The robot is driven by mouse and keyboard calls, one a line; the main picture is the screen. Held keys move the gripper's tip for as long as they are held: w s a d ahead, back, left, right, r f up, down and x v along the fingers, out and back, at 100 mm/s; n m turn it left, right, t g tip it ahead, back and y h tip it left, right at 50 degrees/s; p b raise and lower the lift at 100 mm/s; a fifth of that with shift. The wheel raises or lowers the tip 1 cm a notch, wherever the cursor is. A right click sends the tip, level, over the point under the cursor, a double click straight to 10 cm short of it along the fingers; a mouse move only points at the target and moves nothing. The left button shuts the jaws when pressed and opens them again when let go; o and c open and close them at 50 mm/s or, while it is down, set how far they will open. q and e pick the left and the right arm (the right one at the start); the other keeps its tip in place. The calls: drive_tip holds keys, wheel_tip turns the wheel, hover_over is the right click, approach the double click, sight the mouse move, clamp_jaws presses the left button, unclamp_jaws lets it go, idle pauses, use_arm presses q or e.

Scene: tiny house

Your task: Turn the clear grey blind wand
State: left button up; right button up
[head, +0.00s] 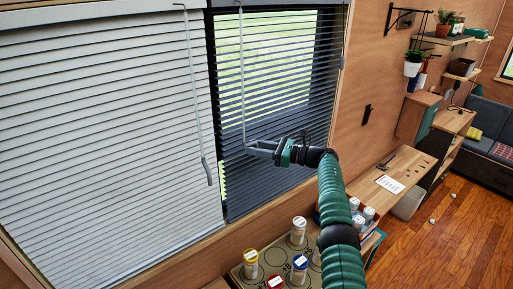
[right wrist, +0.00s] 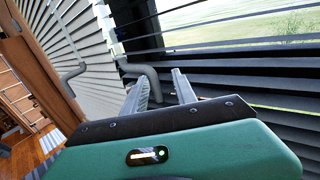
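Two thin grey blind wands hang at the window. One wand (head: 242,85) hangs before the right blind, and its lower end is by my right gripper (head: 251,148). The other wand (head: 207,170) hangs in front of the left blind. I cannot tell which one is the clear grey one. In the right wrist view, my right gripper's two fingers (right wrist: 160,90) are apart. The bent grey handle of the nearer wand (right wrist: 150,80) shows in the gap between them, and I cannot see contact. The other wand (right wrist: 72,74) is further left. My left gripper is not in view.
The left blind (head: 100,120) has its slats shut. The right blind (head: 280,90) has open slats with green outside. Below the window, a board (head: 245,278) holds several jars. A wooden desk (head: 385,185) and wall shelves (head: 445,40) stand to the right.

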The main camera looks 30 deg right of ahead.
drive_tip(key=shift+s+r, duration=0.15)
drive_tip(key=b+v, duration=0.4)
drive_tip(key=v, duration=1.3)
drive_tip(key=shift+w+d, duration=0.2)
drive_tip(key=shift+w, duration=0.05)
drive_tip(key=shift+a, duration=0.1)
